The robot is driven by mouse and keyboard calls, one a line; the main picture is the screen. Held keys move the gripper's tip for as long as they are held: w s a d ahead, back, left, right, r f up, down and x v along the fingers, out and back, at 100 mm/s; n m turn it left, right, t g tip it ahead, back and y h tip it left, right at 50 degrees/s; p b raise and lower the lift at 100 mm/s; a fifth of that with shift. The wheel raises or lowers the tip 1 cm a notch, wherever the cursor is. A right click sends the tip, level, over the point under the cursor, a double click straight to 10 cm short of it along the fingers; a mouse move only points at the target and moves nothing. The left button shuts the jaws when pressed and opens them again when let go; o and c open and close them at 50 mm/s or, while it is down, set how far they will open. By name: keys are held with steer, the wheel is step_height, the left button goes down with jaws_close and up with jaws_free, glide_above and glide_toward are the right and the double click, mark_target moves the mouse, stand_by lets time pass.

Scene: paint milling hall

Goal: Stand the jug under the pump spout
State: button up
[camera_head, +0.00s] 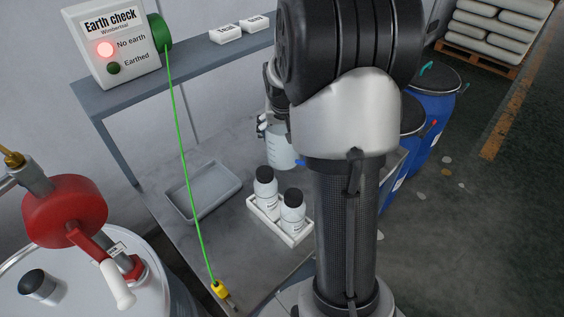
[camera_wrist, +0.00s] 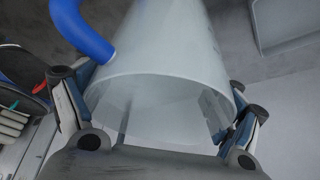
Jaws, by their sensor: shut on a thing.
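The jug (camera_head: 281,152) is whitish and translucent. In the wrist view the jug (camera_wrist: 160,65) fills the middle, with its blue handle at upper left. My gripper (camera_head: 268,128) is shut on the jug, with one finger on each side of it in the wrist view (camera_wrist: 160,110). In the head view my arm hides part of the jug and most of the gripper. The red pump (camera_head: 62,210) is on a drum (camera_head: 150,275) at lower left, well apart from the jug. I cannot clearly tell where its spout opens.
A bench (camera_head: 165,218) holds a grey tray (camera_head: 170,200) and a white rack (camera_head: 297,236) with two bottles. A green cable (camera_head: 185,170) runs from the earth check box (camera_head: 115,45), red lamp lit, to a yellow clamp (camera_head: 220,290). Blue drums (camera_head: 432,110) stand right.

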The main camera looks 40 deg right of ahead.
step_height(320, 180, down, 11)
steer(key=b, duration=0.3)
steer(key=shift+r, duration=0.2)
steer(key=shift+f, duration=0.2)
steer(key=o, duration=0.9)
steer(key=shift+o, duration=0.2)
steer(key=shift+r, duration=0.1)
